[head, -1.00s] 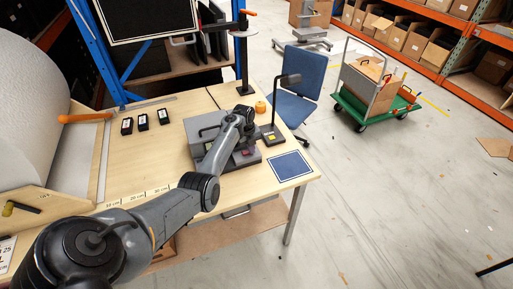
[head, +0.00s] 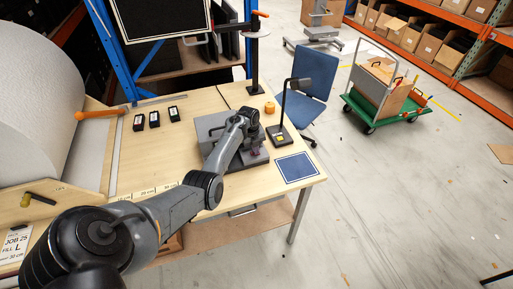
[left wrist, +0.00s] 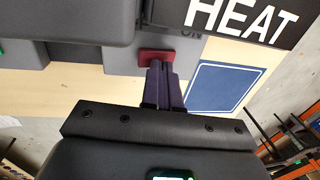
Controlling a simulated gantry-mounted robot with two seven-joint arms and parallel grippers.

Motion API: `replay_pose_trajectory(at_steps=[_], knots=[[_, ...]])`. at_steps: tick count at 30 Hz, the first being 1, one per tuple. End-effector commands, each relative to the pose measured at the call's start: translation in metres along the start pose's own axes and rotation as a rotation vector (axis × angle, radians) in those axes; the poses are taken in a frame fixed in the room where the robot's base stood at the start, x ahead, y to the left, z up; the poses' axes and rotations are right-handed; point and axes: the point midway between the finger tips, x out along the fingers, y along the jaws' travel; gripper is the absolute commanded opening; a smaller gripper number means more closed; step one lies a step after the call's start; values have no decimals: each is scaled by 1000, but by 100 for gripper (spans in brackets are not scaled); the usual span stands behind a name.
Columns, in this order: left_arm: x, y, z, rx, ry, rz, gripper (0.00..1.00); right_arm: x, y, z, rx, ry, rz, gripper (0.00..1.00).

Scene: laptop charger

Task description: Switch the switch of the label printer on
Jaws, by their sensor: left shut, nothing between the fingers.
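The grey label printer (head: 208,124) stands on the wooden table, partly hidden behind my left arm. My left gripper (head: 256,152) is at the printer's front right side, and its fingers are small in the head view. In the left wrist view, the left gripper (left wrist: 159,68) is shut and empty. Its fingertips overlap the lower edge of a red switch (left wrist: 156,56) on the printer's grey face. I cannot tell whether they touch it. The letters ON show just above and right of the switch. A black HEAT label (left wrist: 250,18) is at upper right. My right gripper is out of view.
A blue mat (head: 297,168) lies at the table's front right corner. A black lamp-like stand (head: 282,133) and an orange roll (head: 270,107) are right of the printer. Several small black boxes (head: 154,119) lie to the left. A blue chair (head: 308,86) stands behind the table.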

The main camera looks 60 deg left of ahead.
Motion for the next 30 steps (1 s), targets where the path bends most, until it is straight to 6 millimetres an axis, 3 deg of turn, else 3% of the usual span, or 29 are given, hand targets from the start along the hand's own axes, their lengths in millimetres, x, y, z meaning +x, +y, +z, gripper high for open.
replay_pose_trajectory(at_steps=[8, 14, 22, 30], knots=[[0, 0, 0, 0, 0, 0, 0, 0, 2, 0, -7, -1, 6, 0], [-12, -4, 0, 1, 0, -1, 0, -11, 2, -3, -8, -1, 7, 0], [-48, -18, -2, 6, 0, -1, 0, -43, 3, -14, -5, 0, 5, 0], [-93, -36, -2, 6, -1, -5, 0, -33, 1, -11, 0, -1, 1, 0]])
